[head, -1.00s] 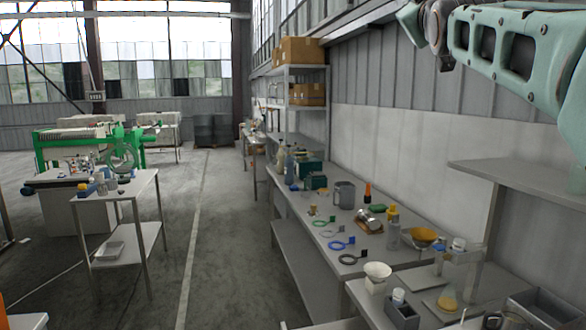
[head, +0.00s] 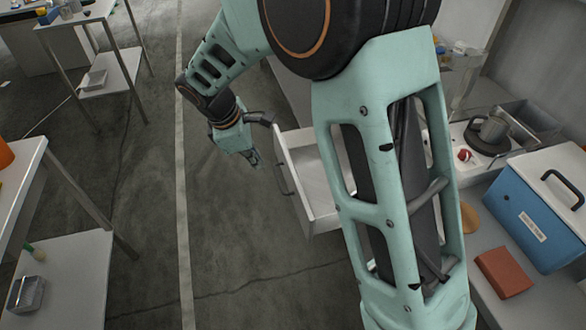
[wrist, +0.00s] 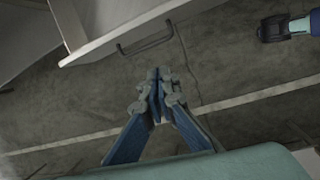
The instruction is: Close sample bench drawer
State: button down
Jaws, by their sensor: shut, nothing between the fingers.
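The sample bench drawer (head: 311,186) is white and stands pulled out from the bench on the right in the head view. Its front carries a dark bar handle (head: 283,172). My arm hides part of the drawer and the bench behind it. My gripper (head: 254,161) is in front of the drawer, to the left of its front and apart from it. In the wrist view, my gripper (wrist: 157,98) is shut and empty, below the drawer front (wrist: 125,25) and its handle (wrist: 146,37) in the picture.
White tables (head: 68,262) stand at left. The floor (head: 235,235) left of the drawer is clear.

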jog(key=s+d+f+n+g+h, duration=0.1)
jog(key=s+f+n+h, duration=0.1)
jog(key=s+f, duration=0.35)
send_over(299, 215)
jog(key=s+a, duration=0.1)
jog(key=a, duration=0.1)
notch_tip(299, 215, down, 8)
jog(key=shift+b, duration=0.3)
jog(key=w+d+p, duration=0.1)
jog(key=w+d, duration=0.1)
jog(key=d, duration=0.6)
jog(key=w+d+p, duration=0.1)
jog(key=w+d, duration=0.2)
jog(key=d, duration=0.6)
jog(key=w+d+p, duration=0.1)
jog(key=w+d, duration=0.1)
jog(key=d, duration=0.7)
jog(key=shift+w+d, duration=0.2)
jog(key=shift+d, duration=0.1)
